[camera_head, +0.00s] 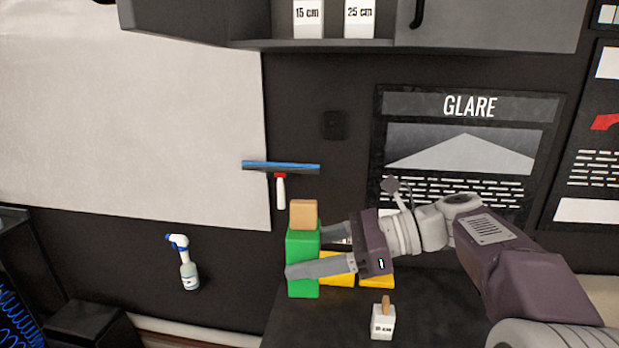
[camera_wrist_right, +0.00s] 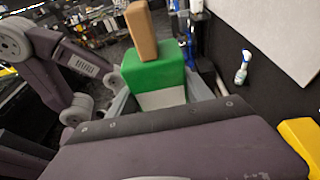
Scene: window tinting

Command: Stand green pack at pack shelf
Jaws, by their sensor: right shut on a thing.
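The green pack (camera_head: 304,268) stands upright at the centre of the head view, with a tan block (camera_head: 303,214) on its top. My right gripper (camera_head: 308,254) comes in from the right and is shut on the green pack, one finger across its near face and one behind it. In the right wrist view the green pack (camera_wrist_right: 153,72) sits between the fingers, with the tan block (camera_wrist_right: 141,30) rising from it. I cannot tell whether its bottom touches the dark surface (camera_head: 345,325) below. My left gripper is in neither view.
Yellow packs (camera_head: 338,270) are close behind the gripper and green pack. A small white labelled block (camera_head: 382,322) with a tan peg stands in front. A spray bottle (camera_head: 186,265) is at left. A blue squeegee (camera_head: 281,168) hangs on the wall. An upper shelf (camera_head: 330,44) holds labelled white blocks.

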